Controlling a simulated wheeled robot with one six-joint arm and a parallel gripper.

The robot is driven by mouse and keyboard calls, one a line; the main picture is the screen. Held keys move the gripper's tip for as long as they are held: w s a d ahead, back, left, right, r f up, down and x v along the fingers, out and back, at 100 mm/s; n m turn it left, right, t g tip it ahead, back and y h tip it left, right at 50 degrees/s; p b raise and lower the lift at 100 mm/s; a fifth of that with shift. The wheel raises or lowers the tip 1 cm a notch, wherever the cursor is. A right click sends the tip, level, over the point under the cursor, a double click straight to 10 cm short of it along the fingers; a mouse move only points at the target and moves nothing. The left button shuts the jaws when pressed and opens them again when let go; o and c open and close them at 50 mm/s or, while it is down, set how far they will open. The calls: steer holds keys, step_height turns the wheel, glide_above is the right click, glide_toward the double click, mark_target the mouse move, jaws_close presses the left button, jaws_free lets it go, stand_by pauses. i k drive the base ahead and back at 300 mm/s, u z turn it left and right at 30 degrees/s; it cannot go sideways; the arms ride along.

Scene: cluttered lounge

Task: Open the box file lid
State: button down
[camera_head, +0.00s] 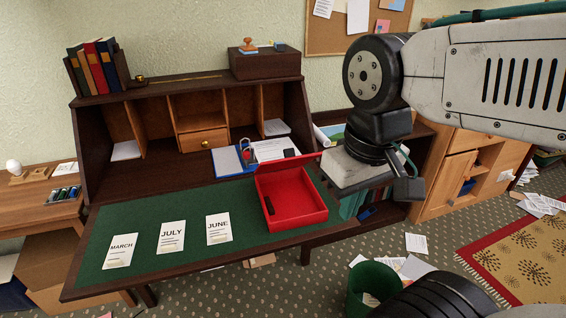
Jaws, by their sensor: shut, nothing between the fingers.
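The red box file (297,207) stands on the green desktop near its right edge. Its lid (284,180) is raised at the back and tilted, so the red inside of the box shows. A dark piece lies along the left inner side of the box. My gripper (337,170) is at the right of the lid, close to its upper right edge. I cannot tell whether it touches the lid. My gripper is shut and holds nothing; its fingertips are hard to make out.
Cards marked March (121,250), July (171,237) and June (218,228) lie on the desktop. A blue binder (229,161) and papers (273,150) lie behind the box. A green bin (372,289) and loose papers are on the floor.

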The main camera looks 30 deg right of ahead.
mark_target(290, 160)
steer(key=u, duration=0.55)
steer(key=k, duration=1.2)
steer(key=u, duration=1.2)
steer(key=i, duration=1.1)
steer(key=z, duration=0.85)
steer(key=i, duration=0.65)
steer(key=z, duration=0.75)
